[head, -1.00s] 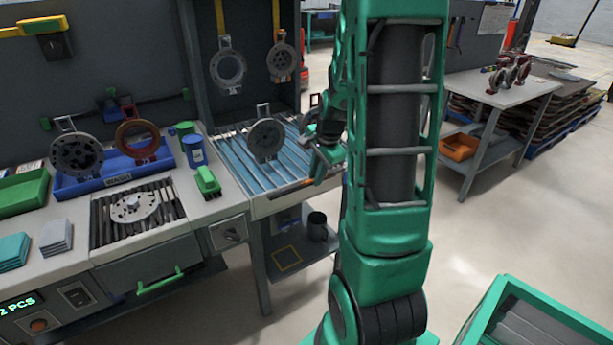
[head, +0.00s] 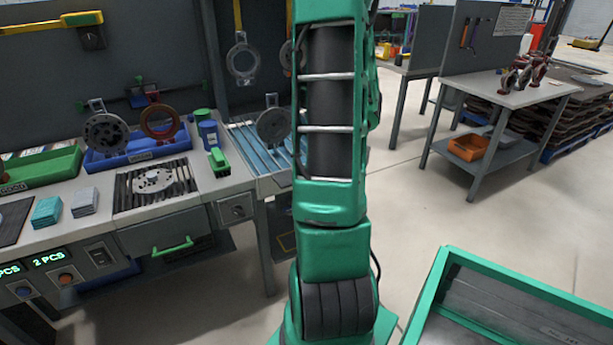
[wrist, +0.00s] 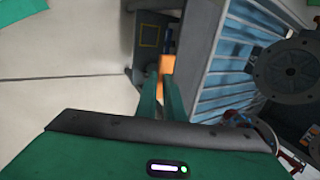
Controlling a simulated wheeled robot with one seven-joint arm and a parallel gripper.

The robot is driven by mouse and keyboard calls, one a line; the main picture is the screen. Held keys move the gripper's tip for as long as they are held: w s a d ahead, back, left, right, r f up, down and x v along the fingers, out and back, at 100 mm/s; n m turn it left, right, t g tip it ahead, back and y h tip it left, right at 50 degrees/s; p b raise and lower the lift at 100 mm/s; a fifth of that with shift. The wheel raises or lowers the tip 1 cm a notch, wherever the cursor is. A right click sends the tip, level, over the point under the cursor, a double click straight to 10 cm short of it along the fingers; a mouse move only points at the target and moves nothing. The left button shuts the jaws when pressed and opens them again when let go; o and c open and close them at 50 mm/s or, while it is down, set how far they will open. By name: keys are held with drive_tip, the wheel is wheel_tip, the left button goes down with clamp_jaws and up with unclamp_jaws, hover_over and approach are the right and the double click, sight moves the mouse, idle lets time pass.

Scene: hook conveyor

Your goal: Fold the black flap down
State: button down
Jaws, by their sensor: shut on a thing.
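My gripper (wrist: 162,88) shows in the wrist view, its two green fingers close together. An orange piece (wrist: 166,64) shows at the fingertips, and the fingers are shut on it. It lies beside the grey side of the blue slatted rack (wrist: 228,62). I cannot clearly make out a black flap, nor tell whether the orange piece belongs to one. In the head view my upright arm hides the gripper and the right part of the slatted rack (head: 250,140).
The workbench to the left holds a blue tray (head: 120,163) and a green scrubber (head: 219,161). A green-rimmed bin (head: 425,300) is at front right. Floor beyond it is open.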

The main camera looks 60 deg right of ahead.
drive_tip(key=shift+s+f, duration=0.3)
drive_tip(key=shift+f, duration=0.1)
drive_tip(key=shift+s, duration=0.1)
drive_tip(key=c, duration=1.9)
unclamp_jaws()
drive_tip(key=shift+f, duration=0.1)
drive_tip(key=shift+o, duration=0.2)
drive_tip(key=shift+w+a+f, duration=0.15)
drive_tip(key=shift+w+f, duration=0.1)
drive_tip(key=shift+w, duration=0.2)
drive_tip(key=shift+w+a, duration=0.1)
drive_tip(key=v, duration=1.1)
drive_tip(key=shift+d, duration=0.3)
